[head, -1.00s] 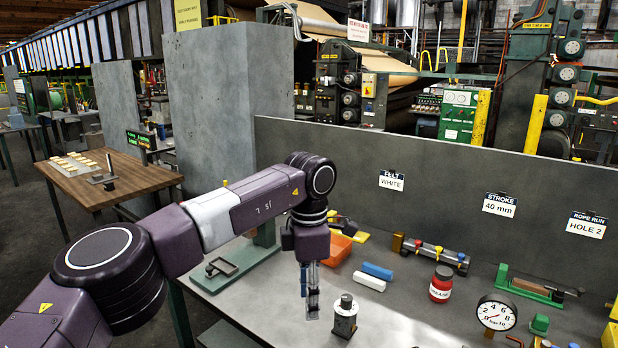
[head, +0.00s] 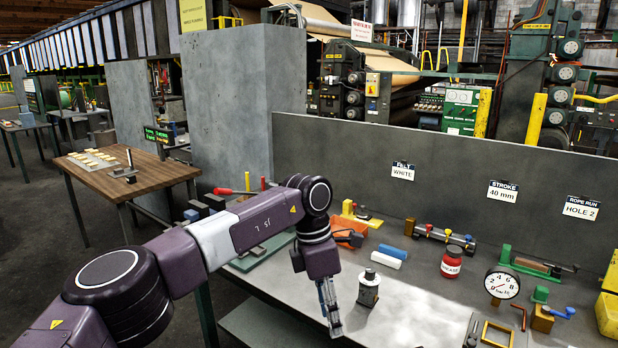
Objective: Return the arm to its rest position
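My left arm comes in from the left over the grey workbench (head: 420,300). My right gripper is not in view.
On the bench stand a red jar (head: 451,263), white and blue bars (head: 387,257), a dial gauge (head: 501,284) and an orange bin (head: 350,233). A grey back panel (head: 440,185) closes off the rear. A wooden table (head: 125,180) stands at the left.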

